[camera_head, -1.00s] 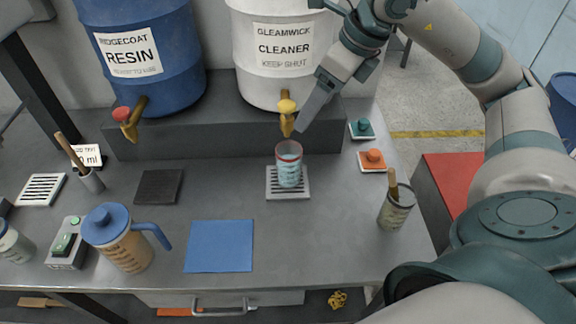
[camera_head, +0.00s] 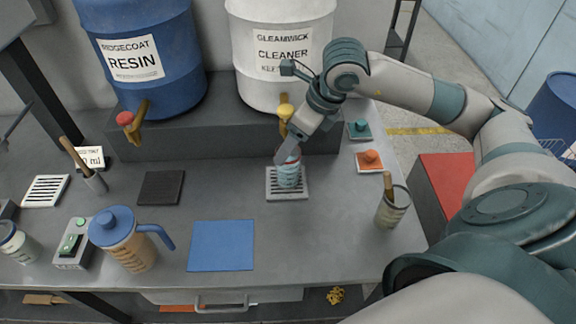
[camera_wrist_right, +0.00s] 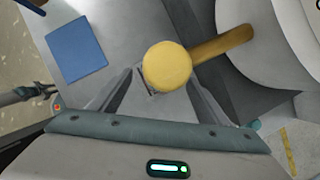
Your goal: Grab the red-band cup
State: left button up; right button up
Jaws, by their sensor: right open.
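The red-band cup (camera_head: 290,178) stands upright on a slotted drip grate (camera_head: 272,190) below the yellow-knobbed tap (camera_head: 285,111) of the white cleaner drum. Its pale blue lower part shows; my right gripper (camera_head: 286,156) covers most of the top and red band. The right gripper is open, pointing down at the cup's rim beside the tap. In the right wrist view its fingers (camera_wrist_right: 165,97) are spread apart, and the yellow knob (camera_wrist_right: 167,66) blocks the view between them. The cup cannot be made out there. I cannot tell whether the fingers touch the cup.
A blue mat (camera_head: 221,246) lies in front of the grate. A blue-lidded jug (camera_head: 125,240) stands left of it, and a tin with a wooden handle (camera_head: 392,210) stands right. Teal (camera_head: 359,130) and orange (camera_head: 369,160) switches sit right of the tap.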

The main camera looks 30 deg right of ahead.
aim_at(288, 167)
pick_arm(q)
jog(key=r+p, duration=0.1)
jog(key=w+r+p, duration=0.1)
jog(key=shift+d+r+p, duration=0.2)
jog(key=shift+r+p, duration=0.15)
jog(key=shift+r, duration=0.05)
pick_arm(e)
jog(key=x, duration=0.5)
jog(key=shift+d+f, duration=0.15)
jog(key=shift+f, duration=0.1)
jog(key=c, duration=1.6)
pick_arm(q)
jog(key=shift+f, duration=0.15)
pick_arm(e)
jog(key=shift+r, duration=0.15)
